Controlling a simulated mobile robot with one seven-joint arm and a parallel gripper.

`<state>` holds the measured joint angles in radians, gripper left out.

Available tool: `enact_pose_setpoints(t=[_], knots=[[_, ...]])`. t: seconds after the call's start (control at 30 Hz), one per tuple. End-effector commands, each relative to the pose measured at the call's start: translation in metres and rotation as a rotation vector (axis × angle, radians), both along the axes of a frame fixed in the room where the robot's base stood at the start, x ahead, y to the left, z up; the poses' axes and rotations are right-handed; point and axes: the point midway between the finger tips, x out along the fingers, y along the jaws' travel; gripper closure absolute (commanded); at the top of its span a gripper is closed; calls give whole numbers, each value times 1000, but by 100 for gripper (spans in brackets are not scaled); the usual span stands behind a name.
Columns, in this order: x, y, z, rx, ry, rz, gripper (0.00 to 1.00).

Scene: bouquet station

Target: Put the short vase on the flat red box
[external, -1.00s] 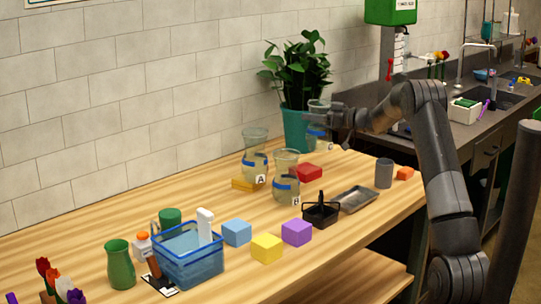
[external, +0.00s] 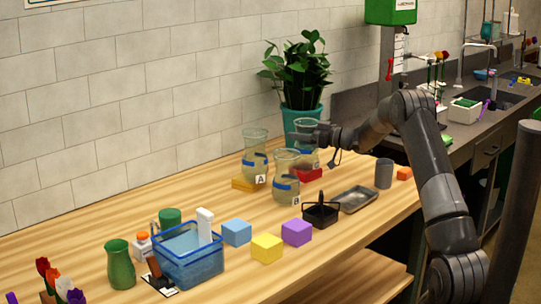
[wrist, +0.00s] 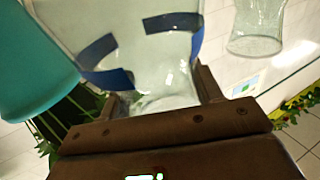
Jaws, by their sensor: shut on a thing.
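My gripper (external: 322,138) is shut on a clear glass vase with blue bands (external: 304,128), apparently the short one, with a label low on its side. In the wrist view the vase (wrist: 160,65) stands between the two fingers (wrist: 160,98). The flat red box (external: 310,175) lies on the table directly below the vase. The vase's base is at or just above the box; I cannot tell whether they touch. Vase B in front hides part of the held vase and the box's left end.
Vase A (external: 254,143) stands by a flat yellow box (external: 243,185), and vase B (external: 286,165) stands close in front. A plant in a teal pot (external: 302,110) is behind. A black basket (external: 320,215) and grey tray (external: 356,199) lie to the front right.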

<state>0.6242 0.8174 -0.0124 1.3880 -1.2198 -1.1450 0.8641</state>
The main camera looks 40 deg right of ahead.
Motion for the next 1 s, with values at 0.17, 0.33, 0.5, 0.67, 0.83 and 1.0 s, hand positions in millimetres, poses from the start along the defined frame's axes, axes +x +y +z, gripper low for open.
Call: enact_pose_setpoints(t=[0.17, 0.33, 0.5, 0.67, 0.83, 1.0], knots=[[0, 0, -2, 1, 0, 0, 34], [0, 0, -2, 1, 0, 0, 20], [0, 0, -2, 1, 0, 0, 19], [-2, -1, 1, 0, 1, -1, 19], [-27, -12, 1, 1, 3, -3, 19], [-62, -26, 1, 2, 1, -3, 19]])
